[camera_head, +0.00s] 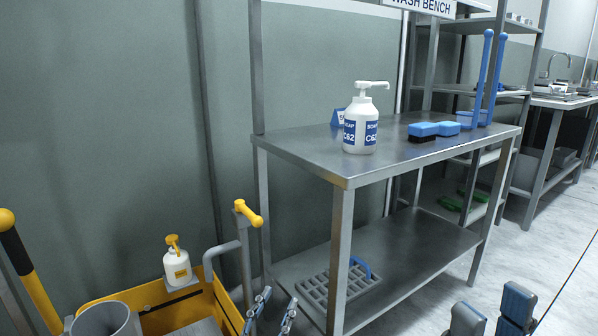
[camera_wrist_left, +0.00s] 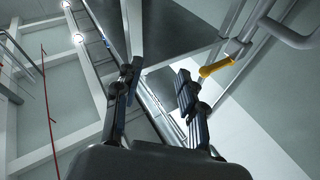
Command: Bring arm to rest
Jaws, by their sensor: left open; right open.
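My left gripper (camera_head: 273,308) is at the bottom of the head view, in front of the steel bench (camera_head: 300,146) and beside the yellow cart (camera_head: 226,306). It is open and empty. In the left wrist view, its two fingers (camera_wrist_left: 156,84) stand apart with nothing between them. My right gripper (camera_head: 491,314) is at the bottom right of the head view, over the floor. Its fingers are apart and I see nothing held. Both grippers are cut off by the lower picture edge.
On the bench stand a white soap bottle (camera_head: 361,124) and blue brushes (camera_head: 434,130). A grey rack (camera_head: 330,288) lies on its lower shelf. The cart carries a yellow-topped bottle (camera_head: 177,268); a yellow handle (camera_head: 248,213) rises near my left gripper. Floor at right is clear.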

